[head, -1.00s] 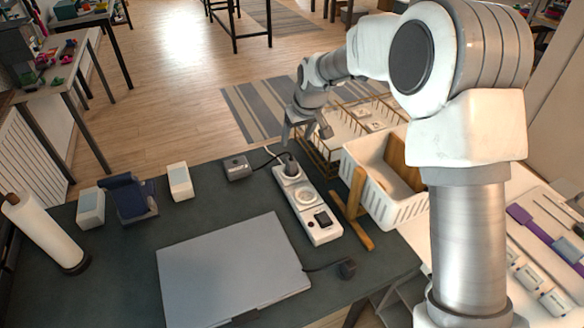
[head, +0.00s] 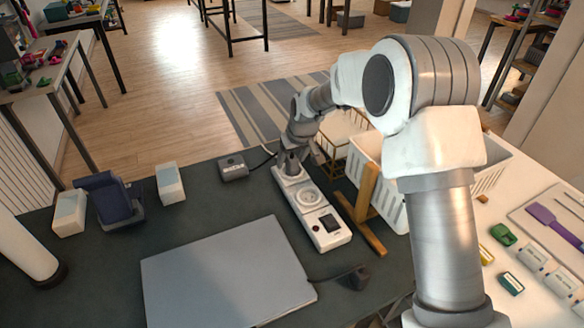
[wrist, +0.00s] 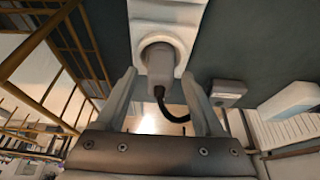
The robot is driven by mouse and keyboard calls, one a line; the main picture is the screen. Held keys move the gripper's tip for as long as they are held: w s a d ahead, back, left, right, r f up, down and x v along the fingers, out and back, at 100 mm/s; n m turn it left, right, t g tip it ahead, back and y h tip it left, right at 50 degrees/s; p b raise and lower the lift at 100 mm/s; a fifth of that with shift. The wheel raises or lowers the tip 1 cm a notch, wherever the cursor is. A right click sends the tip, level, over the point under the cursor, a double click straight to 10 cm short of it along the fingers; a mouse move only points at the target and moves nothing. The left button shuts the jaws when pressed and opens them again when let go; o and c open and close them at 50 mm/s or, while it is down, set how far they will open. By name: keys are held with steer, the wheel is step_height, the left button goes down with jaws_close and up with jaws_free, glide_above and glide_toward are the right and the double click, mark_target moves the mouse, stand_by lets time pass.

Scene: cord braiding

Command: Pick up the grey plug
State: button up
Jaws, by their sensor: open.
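The grey plug (wrist: 159,65) sits in the end socket of the white power strip (wrist: 170,12), with its dark cord curving away. My gripper (wrist: 159,76) is open, with one finger on each side of the plug and visible gaps to it. In the head view my gripper (head: 293,160) is over the far end of the power strip (head: 315,210) and mostly hides the plug. A second, dark plug (head: 356,277) lies on the table at the end of the laptop's cord.
A grey power brick (head: 233,167) lies left of the strip. A closed laptop (head: 225,270) lies in front. A wooden stand (head: 365,205) and a white basket (head: 395,205) are close on the right, with a wire rack (head: 338,130) behind.

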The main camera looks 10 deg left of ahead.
steer(key=shift+r, duration=0.1)
jaws_close()
stand_by(0.5)
